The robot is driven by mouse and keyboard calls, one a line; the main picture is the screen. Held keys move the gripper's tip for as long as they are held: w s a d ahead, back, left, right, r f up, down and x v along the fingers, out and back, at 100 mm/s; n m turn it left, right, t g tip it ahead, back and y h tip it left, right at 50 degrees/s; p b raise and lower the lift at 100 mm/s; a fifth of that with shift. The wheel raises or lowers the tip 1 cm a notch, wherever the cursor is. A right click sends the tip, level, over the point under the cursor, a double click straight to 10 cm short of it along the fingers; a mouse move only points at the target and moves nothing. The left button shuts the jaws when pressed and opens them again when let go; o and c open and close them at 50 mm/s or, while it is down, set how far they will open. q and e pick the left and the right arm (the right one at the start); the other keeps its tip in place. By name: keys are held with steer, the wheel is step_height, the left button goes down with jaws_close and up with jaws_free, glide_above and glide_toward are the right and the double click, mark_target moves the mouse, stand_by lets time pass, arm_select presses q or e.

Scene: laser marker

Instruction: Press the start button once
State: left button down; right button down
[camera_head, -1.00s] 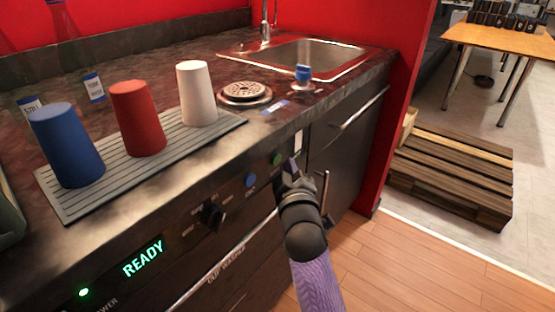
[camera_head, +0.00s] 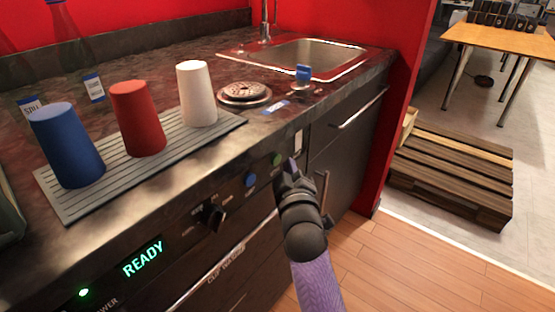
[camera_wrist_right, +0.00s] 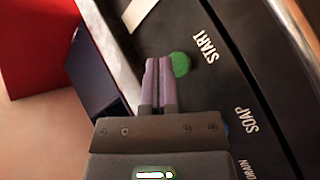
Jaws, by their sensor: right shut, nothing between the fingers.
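The green start button (camera_head: 277,159) is on the front panel below the counter edge, right of a blue button (camera_head: 250,180). In the right wrist view the green button (camera_wrist_right: 181,64) sits beside the word START, partly behind my fingers. My right gripper (camera_head: 289,166) is shut and empty, its purple fingertips close to the green button. In the right wrist view its fingers (camera_wrist_right: 159,62) are together, with the tips beside the button's left side. I cannot tell whether they touch it. My left gripper is not in view.
The panel has a READY display (camera_head: 142,259), a dark knob (camera_head: 212,216) and a cup washer drawer. Blue (camera_head: 66,145), red (camera_head: 137,118) and white (camera_head: 197,93) cups stand upside down on a ribbed mat (camera_head: 78,207). A sink (camera_head: 310,57) is at the back.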

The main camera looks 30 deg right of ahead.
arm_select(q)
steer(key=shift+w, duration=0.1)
arm_select(e)
steer(key=shift+w+a, duration=0.15)
steer(key=shift+w, duration=0.2)
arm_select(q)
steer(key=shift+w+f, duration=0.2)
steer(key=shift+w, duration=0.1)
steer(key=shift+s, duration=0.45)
arm_select(e)
steer(key=shift+w, duration=0.15)
